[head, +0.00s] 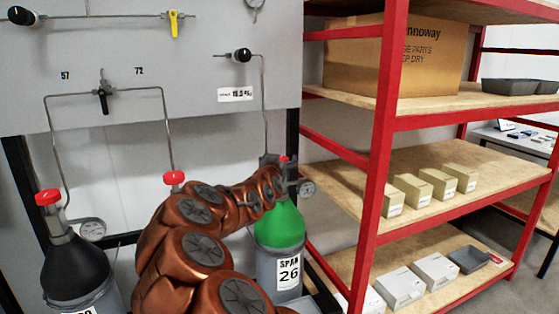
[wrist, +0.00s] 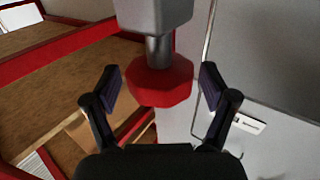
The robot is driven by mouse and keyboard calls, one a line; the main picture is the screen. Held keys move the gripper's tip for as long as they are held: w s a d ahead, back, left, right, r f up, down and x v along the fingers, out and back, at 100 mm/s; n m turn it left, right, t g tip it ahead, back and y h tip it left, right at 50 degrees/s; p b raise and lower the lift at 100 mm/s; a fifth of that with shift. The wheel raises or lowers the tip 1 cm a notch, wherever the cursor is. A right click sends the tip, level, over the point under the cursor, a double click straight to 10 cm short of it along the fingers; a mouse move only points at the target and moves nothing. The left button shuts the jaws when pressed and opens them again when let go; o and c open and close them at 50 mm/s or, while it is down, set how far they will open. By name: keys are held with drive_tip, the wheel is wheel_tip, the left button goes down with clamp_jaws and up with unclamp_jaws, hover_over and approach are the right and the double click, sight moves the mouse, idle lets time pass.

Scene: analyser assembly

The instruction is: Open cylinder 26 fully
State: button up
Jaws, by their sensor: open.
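Cylinder 26 (head: 280,226) has a green shoulder, a grey body and a label reading "SPAN 26". It stands upright to the right of my arm in the head view. Its red valve knob (wrist: 160,83) shows in the wrist view on a metal stem below a grey valve block. My gripper (wrist: 161,88) is open, with one dark finger on each side of the knob and a gap between each finger and the knob. In the head view my arm's end hides most of the valve; only a bit of red knob (head: 284,158) shows above it.
A gauge (head: 306,188) sits right beside the valve. A dark cylinder (head: 70,270) with a red knob stands at left, and another red knob (head: 174,177) shows behind my arm. A grey panel (head: 190,65) carries pipes and small valves. A red-framed shelf (head: 380,130) stands close at right.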

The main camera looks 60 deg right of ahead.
drive_tip(key=shift+c, duration=0.4)
drive_tip(key=c, duration=1.1)
